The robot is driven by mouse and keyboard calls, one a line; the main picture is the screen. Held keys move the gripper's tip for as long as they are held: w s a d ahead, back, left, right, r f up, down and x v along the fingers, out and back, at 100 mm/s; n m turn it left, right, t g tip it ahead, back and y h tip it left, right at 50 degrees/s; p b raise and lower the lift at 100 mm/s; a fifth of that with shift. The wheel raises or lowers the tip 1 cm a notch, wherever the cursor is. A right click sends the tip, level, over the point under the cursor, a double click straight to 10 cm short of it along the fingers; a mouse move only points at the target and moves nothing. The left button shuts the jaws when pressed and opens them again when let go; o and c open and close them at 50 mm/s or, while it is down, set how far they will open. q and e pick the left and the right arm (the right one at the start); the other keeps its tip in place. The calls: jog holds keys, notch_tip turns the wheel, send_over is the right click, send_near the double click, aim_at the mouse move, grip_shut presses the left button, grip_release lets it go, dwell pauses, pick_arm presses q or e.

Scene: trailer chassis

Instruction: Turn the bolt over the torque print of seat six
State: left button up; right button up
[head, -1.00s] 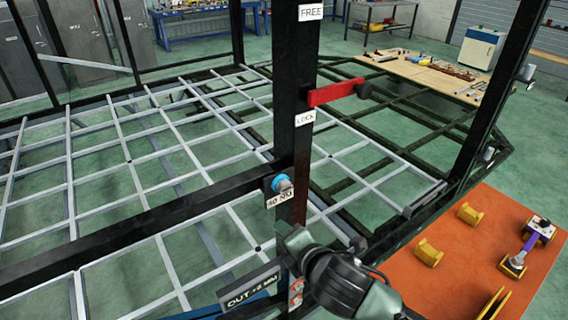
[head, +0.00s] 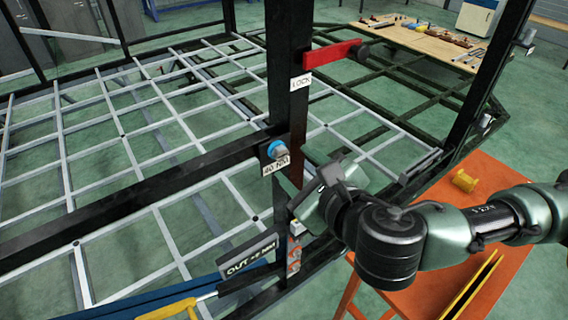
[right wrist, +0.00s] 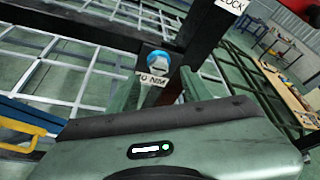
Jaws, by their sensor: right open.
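The bolt (head: 278,149), with a silver head and a blue ring, sits on a black plate where the black beam meets the upright post. A white torque print (head: 276,164) ending in "0 NM" is just below it; its first digit is hard to read. No seat number is legible. My right gripper (head: 306,178) is open, right of and slightly below the bolt and apart from it. In the right wrist view, the bolt (right wrist: 157,61) shows ahead, above and between the two fingers (right wrist: 159,84). My left gripper is not in view.
A red lever (head: 332,54) sticks out from the post (head: 287,80) above a LOCK label. An OUT sign (head: 248,262) and a yellow-handled tool (head: 170,309) are below. An orange table (head: 440,280) is at right. The grey grid frame (head: 120,135) spreads behind.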

aim_at(282, 154)
jog(key=shift+b+x, duration=0.85)
jog(key=shift+b, duration=0.05)
jog(key=p+x, duration=0.2)
jog(key=x, duration=0.1)
jog(key=shift+w+a, duration=0.2)
jog(key=shift+w, duration=0.05)
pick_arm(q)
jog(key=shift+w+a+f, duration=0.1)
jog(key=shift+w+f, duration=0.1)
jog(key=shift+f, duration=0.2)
pick_arm(e)
jog(key=shift+w+a+f, duration=0.2)
jog(key=shift+w+f, duration=0.1)
jog(key=shift+w, duration=0.15)
grip_shut()
